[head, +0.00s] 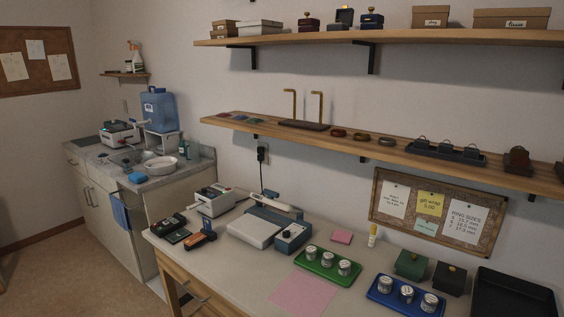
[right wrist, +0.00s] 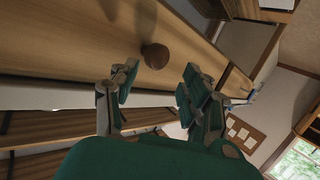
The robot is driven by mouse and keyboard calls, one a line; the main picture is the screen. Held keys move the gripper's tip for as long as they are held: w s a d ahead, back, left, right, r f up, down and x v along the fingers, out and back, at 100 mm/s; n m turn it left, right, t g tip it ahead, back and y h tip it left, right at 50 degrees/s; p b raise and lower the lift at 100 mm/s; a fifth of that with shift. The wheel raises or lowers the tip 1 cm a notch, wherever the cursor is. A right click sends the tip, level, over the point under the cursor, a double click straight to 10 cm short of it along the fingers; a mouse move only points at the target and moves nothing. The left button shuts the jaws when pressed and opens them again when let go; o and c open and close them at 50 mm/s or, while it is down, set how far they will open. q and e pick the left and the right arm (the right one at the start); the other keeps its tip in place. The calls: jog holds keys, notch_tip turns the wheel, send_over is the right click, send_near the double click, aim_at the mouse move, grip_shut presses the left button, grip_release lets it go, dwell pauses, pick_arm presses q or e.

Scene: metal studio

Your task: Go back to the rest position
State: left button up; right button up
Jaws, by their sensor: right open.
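My right gripper (right wrist: 158,84) shows in the right wrist view with its green-padded fingers spread apart and nothing between them. A round brown object (right wrist: 155,56) lies just past the fingertips against a wooden surface (right wrist: 80,45); I cannot tell what it is, and it looks apart from the fingers. Neither of my grippers shows in the head view, and my left gripper is in no view.
In the head view a workbench (head: 255,268) holds a green tray (head: 318,276), a blue tray (head: 383,297), a black tray (head: 515,296) and a white flat device (head: 255,228). Two wall shelves (head: 350,140) (head: 400,40) hang above. A sink counter (head: 150,180) stands left, beside open floor.

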jog(key=s+f+n+g+y, duration=0.1)
jog(key=s+f+g, duration=0.3)
jog(key=s+f, duration=0.55)
jog(key=s+f+n+g+y, duration=0.1)
jog(key=s+f+g, duration=0.4)
jog(key=f, duration=0.8)
jog(key=s+f+g, duration=0.2)
jog(key=s+f, duration=0.2)
jog(key=s, duration=0.5)
jog(key=s+d+f+g+h, duration=0.1)
jog(key=s+f, duration=0.3)
jog(key=s, duration=0.5)
jog(key=shift+d+f+m+g, duration=0.2)
jog(key=shift+m+g, duration=0.1)
jog(key=shift+g, duration=0.5)
jog(key=shift+w, duration=0.1)
